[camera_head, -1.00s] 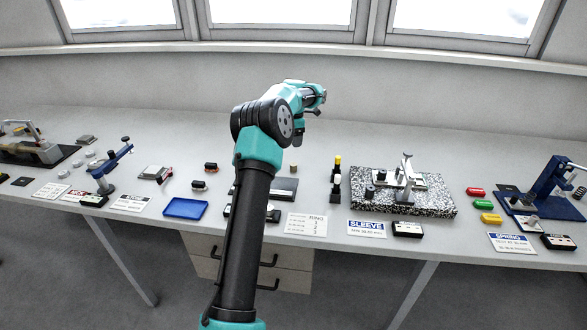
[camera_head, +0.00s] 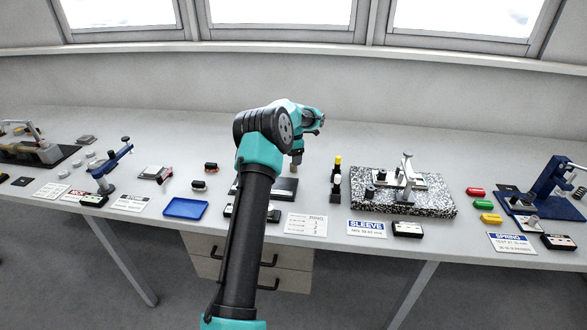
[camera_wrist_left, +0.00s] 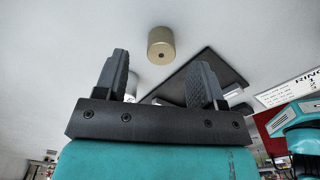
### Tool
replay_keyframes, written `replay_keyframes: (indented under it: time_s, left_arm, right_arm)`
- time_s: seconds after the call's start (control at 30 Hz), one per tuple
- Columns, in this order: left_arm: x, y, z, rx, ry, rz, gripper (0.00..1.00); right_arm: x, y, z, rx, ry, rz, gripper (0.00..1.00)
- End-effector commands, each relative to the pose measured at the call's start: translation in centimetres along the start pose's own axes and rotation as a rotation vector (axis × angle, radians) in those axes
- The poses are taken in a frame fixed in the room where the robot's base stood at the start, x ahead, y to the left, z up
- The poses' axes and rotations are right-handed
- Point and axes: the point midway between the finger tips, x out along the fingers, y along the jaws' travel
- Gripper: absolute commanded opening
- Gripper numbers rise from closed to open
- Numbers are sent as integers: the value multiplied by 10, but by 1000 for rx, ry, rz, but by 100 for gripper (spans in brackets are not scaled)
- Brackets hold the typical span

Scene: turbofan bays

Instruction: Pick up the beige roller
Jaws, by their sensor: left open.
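The beige roller (camera_wrist_left: 161,46) is a short, dull gold-beige cylinder with a small dark hole in its visible face. It stands on the pale bench, just beyond my fingertips in the left wrist view. In that view my left gripper (camera_wrist_left: 161,64) is open and empty, with the roller lined up near the middle of the gap. In the head view my left gripper (camera_head: 297,160) points down at the bench behind the dark plate, hiding the roller. My right gripper is not in view.
A dark flat plate (camera_head: 285,189) lies close to the gripper; it also shows in the wrist view (camera_wrist_left: 180,82). A speckled stone block (camera_head: 437,202) with a fixture stands to the right. A blue tray (camera_head: 185,208) lies to the left. The bench behind is clear.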

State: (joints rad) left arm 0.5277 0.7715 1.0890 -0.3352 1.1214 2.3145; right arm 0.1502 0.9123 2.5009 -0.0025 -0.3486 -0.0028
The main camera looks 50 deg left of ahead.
Motion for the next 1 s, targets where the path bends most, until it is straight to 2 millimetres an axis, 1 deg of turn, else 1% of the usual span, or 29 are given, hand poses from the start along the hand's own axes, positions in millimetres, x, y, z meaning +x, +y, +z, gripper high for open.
replay_keyframes:
  time_s: [0.2, 0.33, 0.47, 0.87, 1.0]
  left_arm:
    - [30, -2, -3, 0, 2, -3, 63]
    - [43, -2, -2, 0, 0, -2, 63]
    - [46, -2, -2, 0, -2, 0, 63]
    - [46, -2, -2, 1, -1, 0, 63]
    - [46, -2, -2, 1, -1, -1, 51]
  right_arm:
    - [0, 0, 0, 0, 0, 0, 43]
    - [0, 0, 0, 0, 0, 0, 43]
    - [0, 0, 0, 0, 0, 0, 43]
    - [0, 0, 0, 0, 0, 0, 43]
    - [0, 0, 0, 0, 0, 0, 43]
